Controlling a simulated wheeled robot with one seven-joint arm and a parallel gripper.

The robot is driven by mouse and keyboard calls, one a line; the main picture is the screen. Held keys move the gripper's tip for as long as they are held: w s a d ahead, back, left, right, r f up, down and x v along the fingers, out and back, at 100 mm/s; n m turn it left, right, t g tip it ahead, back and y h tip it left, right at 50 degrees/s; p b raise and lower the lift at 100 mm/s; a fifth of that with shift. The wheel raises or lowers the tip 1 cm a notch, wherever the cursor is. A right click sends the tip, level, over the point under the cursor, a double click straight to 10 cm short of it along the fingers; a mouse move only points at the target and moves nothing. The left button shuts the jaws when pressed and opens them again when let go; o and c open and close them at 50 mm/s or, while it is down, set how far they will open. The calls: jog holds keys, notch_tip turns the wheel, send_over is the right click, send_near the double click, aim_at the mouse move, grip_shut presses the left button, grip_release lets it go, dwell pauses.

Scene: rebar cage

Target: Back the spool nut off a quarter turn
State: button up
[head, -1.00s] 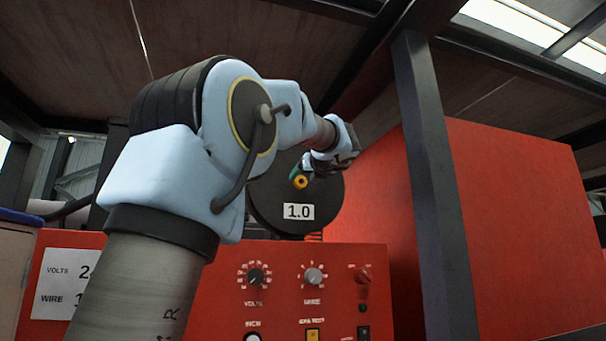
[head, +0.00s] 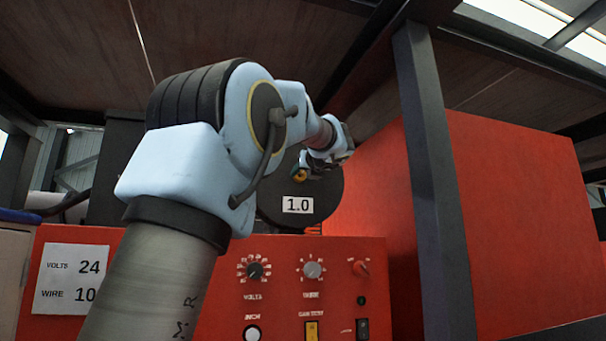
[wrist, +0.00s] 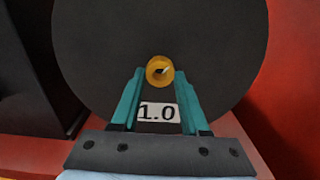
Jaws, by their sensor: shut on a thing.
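The spool nut (wrist: 160,71) is a small orange-yellow ring at the centre of the black spool (wrist: 225,50). In the wrist view the teal fingers of my gripper (wrist: 160,75) rise from below and close on its left and right sides. The nut's front face shows between the tips. In the head view the spool (head: 330,195) stands above the red panel, and my gripper (head: 303,168) reaches it from the upper right. The nut (head: 300,176) is small there and partly covered by the fingers.
A white "1.0" label (wrist: 158,112) is on the spool below the nut. The red control panel (head: 225,300) with knobs and switches lies under the spool. A dark post (head: 437,180) and a large red box (head: 520,220) stand to the right.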

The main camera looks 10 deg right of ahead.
grip_shut()
jog(key=shift+n, duration=0.3)
jog(key=n+b, duration=0.2)
jog(key=n, duration=0.1)
jog(key=shift+f+n, duration=0.15)
jog(key=shift+n, duration=0.25)
jog(key=n+b, duration=0.2)
jog(key=n, duration=0.1)
jog(key=shift+n, duration=0.3)
jog(key=n+b, duration=0.2)
jog(key=n, duration=0.3)
jog(key=n+b, duration=0.1)
jog(key=n, duration=0.3)
jog(key=shift+b, duration=0.3)
jog(key=shift+n, duration=0.5)
